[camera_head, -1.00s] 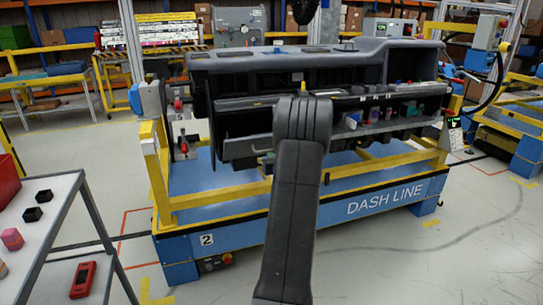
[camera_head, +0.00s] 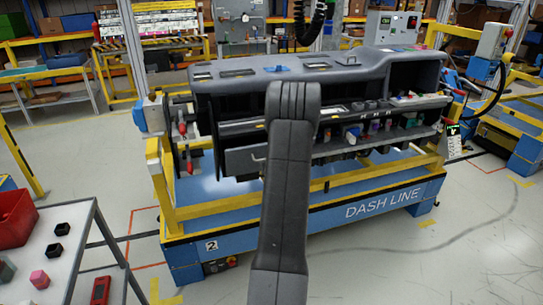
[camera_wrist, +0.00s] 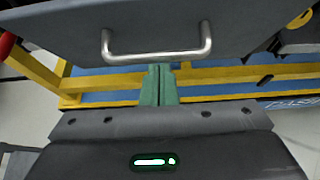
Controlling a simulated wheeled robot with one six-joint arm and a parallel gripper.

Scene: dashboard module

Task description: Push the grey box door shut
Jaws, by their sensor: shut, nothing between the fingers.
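The grey box door (camera_head: 240,161) is a flat panel low on the left part of the dashboard module, with a metal handle (camera_head: 258,157) on its front. In the wrist view the door (camera_wrist: 180,17) fills the top, and its silver U-shaped handle (camera_wrist: 158,55) spans the middle. My gripper (camera_wrist: 159,70) has its green fingers together and empty, just below the handle in the picture. I cannot tell whether the fingertips touch the door. In the head view my arm hides the gripper and the door's right side. How far the door stands open is unclear.
The dashboard module (camera_head: 300,67) rests on a blue and yellow stand (camera_head: 310,222). A red clamp handle (camera_head: 190,168) is left of the door. A grey side table (camera_head: 95,255) with a red bin (camera_head: 14,217) stands front left. Floor at the front right is clear.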

